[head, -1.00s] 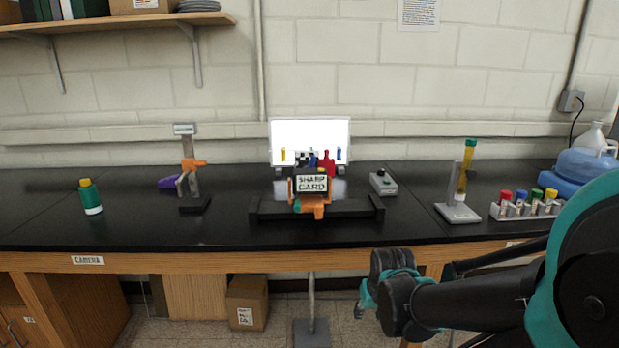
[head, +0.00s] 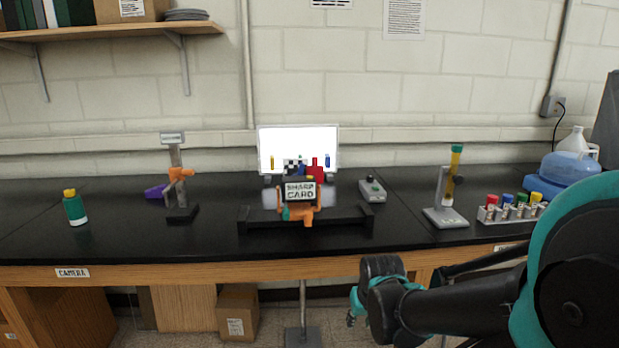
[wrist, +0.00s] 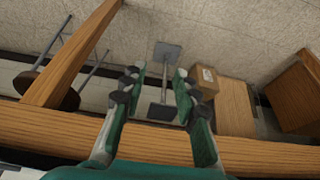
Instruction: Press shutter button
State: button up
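The rig is a black rail with an orange mount and a "SHARP CARD" sign (head: 300,191) in front of a bright white panel. My gripper (head: 357,306) is in front of the bench, below its top edge and well away from the box. In the wrist view my gripper (wrist: 160,84) is open, with nothing between its fingers; it points toward the floor.
The bench's wooden front edge (head: 190,275) lies between my gripper and the objects. A tube stand (head: 445,217) and a rack of coloured vials (head: 508,216) stand at right. An orange clamp stand (head: 181,213) and a green bottle (head: 75,210) stand at left. A carton (head: 237,312) sits underneath.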

grip_shut()
dwell(1.1)
